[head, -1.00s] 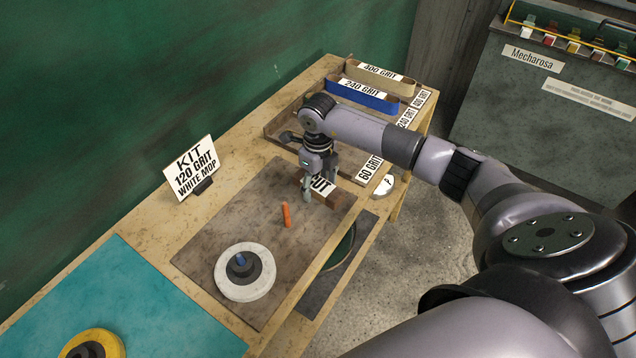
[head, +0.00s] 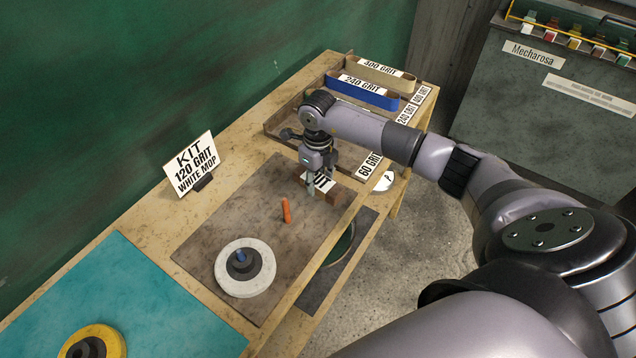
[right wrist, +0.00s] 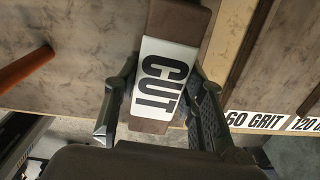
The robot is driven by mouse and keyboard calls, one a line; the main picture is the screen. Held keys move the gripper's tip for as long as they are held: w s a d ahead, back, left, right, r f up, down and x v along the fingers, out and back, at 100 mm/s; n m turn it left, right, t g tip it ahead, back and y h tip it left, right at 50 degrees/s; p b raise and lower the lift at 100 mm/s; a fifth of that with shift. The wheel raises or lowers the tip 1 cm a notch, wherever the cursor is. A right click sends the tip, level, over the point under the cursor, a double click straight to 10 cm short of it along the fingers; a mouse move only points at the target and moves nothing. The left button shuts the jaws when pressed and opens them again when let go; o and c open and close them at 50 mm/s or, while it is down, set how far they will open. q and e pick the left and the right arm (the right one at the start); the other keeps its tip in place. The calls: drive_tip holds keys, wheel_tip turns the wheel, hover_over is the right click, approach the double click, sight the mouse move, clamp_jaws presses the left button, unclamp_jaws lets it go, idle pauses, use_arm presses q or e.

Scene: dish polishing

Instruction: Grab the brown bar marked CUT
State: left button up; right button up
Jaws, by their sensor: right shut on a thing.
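The brown bar (head: 335,196) with a white CUT label lies at the right part of the brown mat (head: 222,222), near the workbench's front edge. My right gripper (head: 321,180) points down over it and is shut on its sides. In the right wrist view the bar (right wrist: 180,20) lies between the two fingers (right wrist: 160,108), with its CUT label facing the camera. I cannot tell whether the bar is clear of the mat. My left gripper is not in view.
An orange stick (head: 286,210) and a white mop wheel (head: 246,284) are on the mat left of the bar. A kit sign (head: 190,162) stands behind. Trays with a blue 240 grit belt (head: 362,92) lie beyond the gripper. A yellow wheel (head: 92,345) is on the teal mat (head: 125,300).

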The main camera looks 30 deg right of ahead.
clamp_jaws()
drive_tip(key=shift+r, duration=0.15)
